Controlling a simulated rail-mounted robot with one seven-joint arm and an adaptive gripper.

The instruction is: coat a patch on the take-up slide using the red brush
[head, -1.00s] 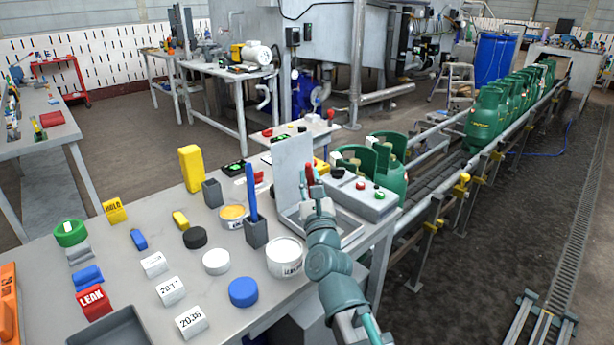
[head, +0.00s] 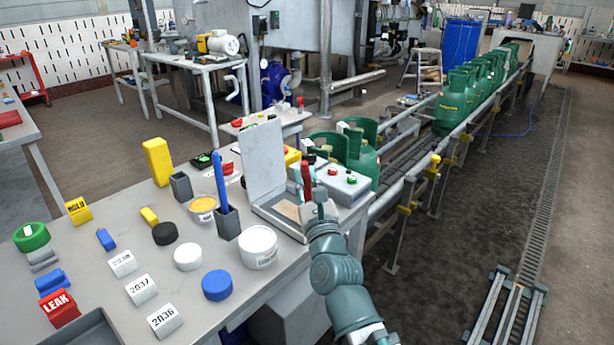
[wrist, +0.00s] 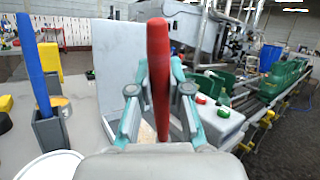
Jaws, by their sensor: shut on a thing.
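The red brush (head: 306,178) stands upright in my gripper (head: 316,200), its red handle pointing up. In the wrist view the gripper (wrist: 158,92) has its two fingers shut on the brush (wrist: 158,65), one on each side of the handle. The bristle end is hidden. The gripper is over the bench's right part, in front of an upright grey plate (head: 263,160). I cannot identify the take-up slide for certain; a metal frame with parallel rails (head: 508,305) lies on the floor at the lower right, well apart from the gripper.
The bench (head: 185,275) carries a white tub (head: 259,248), a blue brush in a grey holder (head: 227,223), and several blocks and discs. A button box (head: 340,182) stands right of the plate. Green cylinders (head: 455,103) stand on the conveyor.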

